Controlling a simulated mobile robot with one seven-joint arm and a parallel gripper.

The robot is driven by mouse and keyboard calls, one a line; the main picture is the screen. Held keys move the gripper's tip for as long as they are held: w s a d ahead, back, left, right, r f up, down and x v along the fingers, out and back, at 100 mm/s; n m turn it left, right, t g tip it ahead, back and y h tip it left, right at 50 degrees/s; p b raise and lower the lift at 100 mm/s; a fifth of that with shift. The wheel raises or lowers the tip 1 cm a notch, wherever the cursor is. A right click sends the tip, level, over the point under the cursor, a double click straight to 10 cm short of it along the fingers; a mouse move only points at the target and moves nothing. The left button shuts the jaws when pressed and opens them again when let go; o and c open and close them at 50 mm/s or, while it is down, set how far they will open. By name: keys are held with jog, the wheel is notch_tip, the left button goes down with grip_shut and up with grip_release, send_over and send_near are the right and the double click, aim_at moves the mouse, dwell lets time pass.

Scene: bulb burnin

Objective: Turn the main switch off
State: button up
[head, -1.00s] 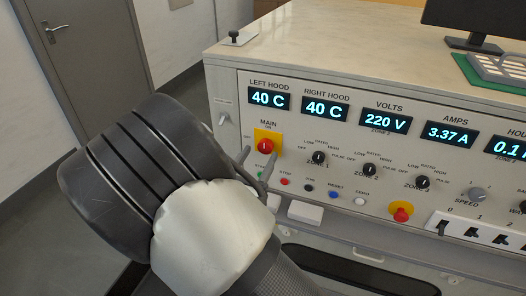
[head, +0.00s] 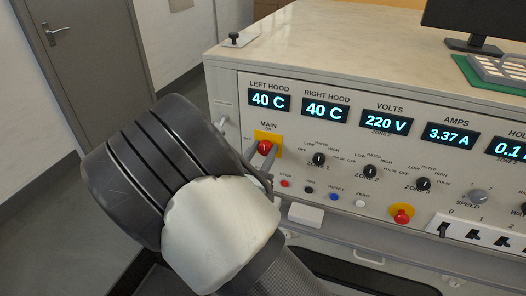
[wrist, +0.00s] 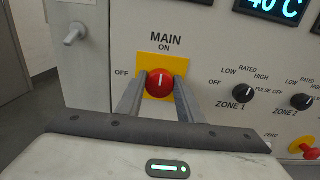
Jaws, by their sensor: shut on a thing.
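The main switch (wrist: 159,83) is a round red knob on a yellow plate (wrist: 147,61), labelled MAIN, with ON above and OFF to the left. Its white mark stands upright, toward ON. My gripper (wrist: 160,92) is shut on the knob, one finger on each side of it in the wrist view. In the head view the red knob (head: 264,147) shows at the panel's left end, with my fingers reaching it from below and partly covering the yellow plate.
Right of the switch are the zone 1 knob (head: 319,159), the zone 2 knob (head: 370,171) and a row of small buttons below. A red stop knob (head: 402,215) sits lower right. A grey handle (wrist: 74,34) sticks out left of the switch.

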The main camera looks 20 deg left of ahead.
jog(key=shift+r+p, duration=0.1)
jog(key=shift+p, duration=0.25)
jog(key=n+p, duration=0.3)
jog(key=p, duration=0.1)
jog(key=shift+r+n, duration=0.15)
jog(key=shift+n, duration=0.15)
jog(key=n+p, duration=0.5)
jog(key=shift+a+n, duration=0.1)
jog(key=shift+n, duration=0.2)
jog(key=n+p, duration=0.2)
jog(key=n, duration=0.1)
jog(key=n+p, duration=0.1)
jog(key=n, duration=0.1)
jog(key=shift+a+f+p, duration=0.1)
jog(key=shift+f+p, duration=0.2)
jog(key=shift+f+n+p, duration=0.15)
jog(key=shift+n+p, duration=0.55)
jog(key=shift+n, duration=1.1)
jog(key=o, duration=1.1)
jog(key=shift+c, duration=0.2)
jog(key=shift+s, duration=0.1)
jog(key=s+a, duration=0.1)
jog(key=s, duration=1.6)
jog(key=shift+a+b, duration=0.15)
jog(key=shift+b, duration=0.15)
